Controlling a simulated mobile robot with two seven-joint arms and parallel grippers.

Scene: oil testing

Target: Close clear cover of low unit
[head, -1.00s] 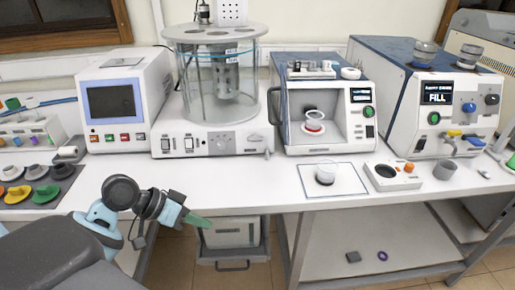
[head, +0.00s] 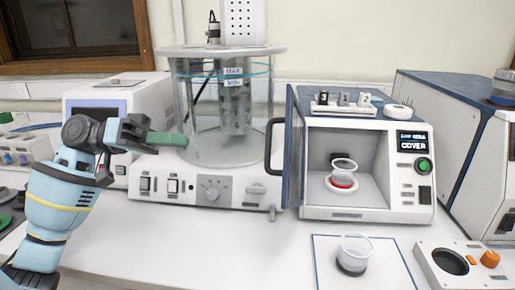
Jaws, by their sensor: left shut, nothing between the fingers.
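The low unit (head: 338,213) is a white and blue box at centre right with an open front. Its small display (head: 411,141) shows a line ending in "COVER". The cover (head: 292,150) stands swung out at the unit's left side, seen nearly edge-on, with a black handle (head: 271,146) on its left. A clear cup with red contents (head: 342,180) sits on a white ring inside. My left gripper (head: 180,140) is shut and empty, its green fingers pointing right in front of the glass tank, apart from the handle. My right gripper is not in view.
A second clear cup (head: 355,250) stands on a blue-edged white mat (head: 328,268) before the unit. A small box with an orange knob (head: 440,268) is at right.

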